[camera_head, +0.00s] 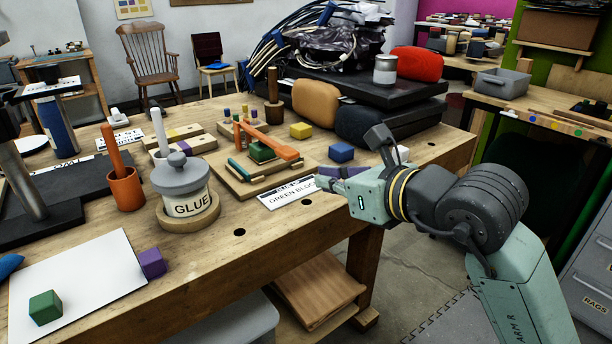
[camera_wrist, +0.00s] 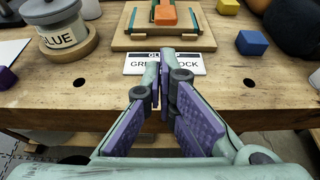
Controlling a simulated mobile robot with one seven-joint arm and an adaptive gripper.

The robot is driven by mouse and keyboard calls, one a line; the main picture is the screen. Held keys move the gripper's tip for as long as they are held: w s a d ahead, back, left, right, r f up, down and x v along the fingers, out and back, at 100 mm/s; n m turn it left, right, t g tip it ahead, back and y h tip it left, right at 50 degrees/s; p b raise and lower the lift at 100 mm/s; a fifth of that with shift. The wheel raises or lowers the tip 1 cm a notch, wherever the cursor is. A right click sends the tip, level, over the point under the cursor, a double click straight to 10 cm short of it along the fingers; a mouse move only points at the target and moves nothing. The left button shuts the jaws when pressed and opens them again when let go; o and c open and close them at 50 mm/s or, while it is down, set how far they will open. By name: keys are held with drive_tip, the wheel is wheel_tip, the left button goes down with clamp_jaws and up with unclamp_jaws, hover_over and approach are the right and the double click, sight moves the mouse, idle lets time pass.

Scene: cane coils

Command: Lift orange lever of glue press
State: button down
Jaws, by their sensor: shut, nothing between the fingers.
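The glue press is a wooden board (camera_head: 227,176) on the bench, with an orange lever (camera_head: 268,141) lying low across it. A green block (camera_head: 261,153) sits beneath the lever, partly covered by it. In the wrist view the lever's end (camera_wrist: 165,15) shows at the top, cut by the frame edge, above the press base (camera_wrist: 130,41). My gripper (camera_head: 322,182) is shut and empty at the bench's front side, to the right of and nearer than the lever, apart from it. In the wrist view its fingertips (camera_wrist: 161,66) are together just before the label card (camera_wrist: 165,63).
A blue block (camera_head: 341,152) and a yellow block (camera_head: 300,130) lie right of and behind the press. Black cases (camera_head: 400,120) fill the bench's back right.

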drive_tip(key=p+x, duration=0.2)
drive_tip(key=x, duration=0.7)
drive_tip(key=shift+w+a+f, duration=0.15)
drive_tip(key=shift+w+a, duration=0.05)
drive_tip(key=shift+a, duration=0.1)
